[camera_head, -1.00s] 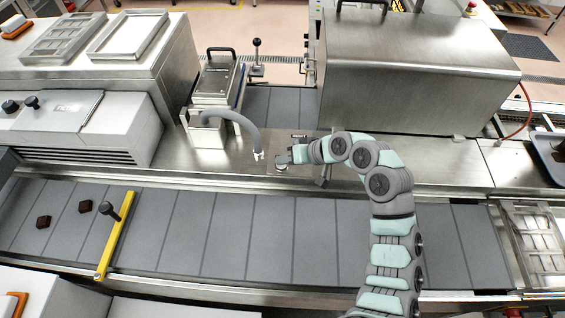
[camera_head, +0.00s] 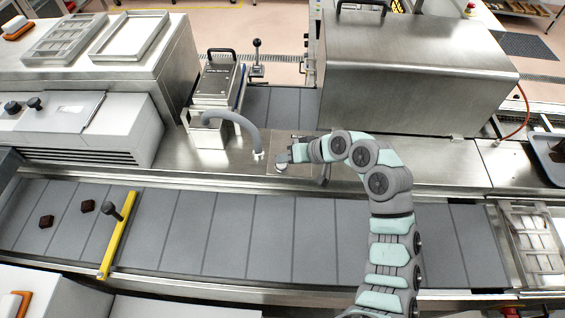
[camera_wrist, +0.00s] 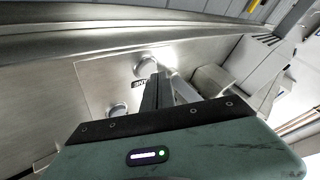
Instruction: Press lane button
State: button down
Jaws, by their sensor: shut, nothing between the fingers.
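A metal panel plate in the wrist view carries two round silver buttons. One button (camera_wrist: 147,66) is just beyond my fingertips and the other button (camera_wrist: 118,109) is to their lower left. A small dark label, partly covered and too small to read surely, lies between them. My gripper (camera_wrist: 157,78) is shut and empty, its fingers pointing at the plate close to the upper button. I cannot tell whether they touch it. In the head view my gripper (camera_head: 285,158) is over the steel deck, and a round button (camera_head: 281,168) shows just below its tip.
A grey hose (camera_head: 240,126) meets the deck just left of my gripper. A large steel housing (camera_head: 415,70) stands behind my arm. The grey conveyor (camera_head: 230,235) runs in front, with a yellow bar (camera_head: 120,250) across it and two dark brown pieces (camera_head: 87,206) at left.

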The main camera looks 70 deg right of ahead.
aim_at(284, 165)
jog(key=shift+r+p, duration=2.45)
jog(key=shift+r, duration=0.6)
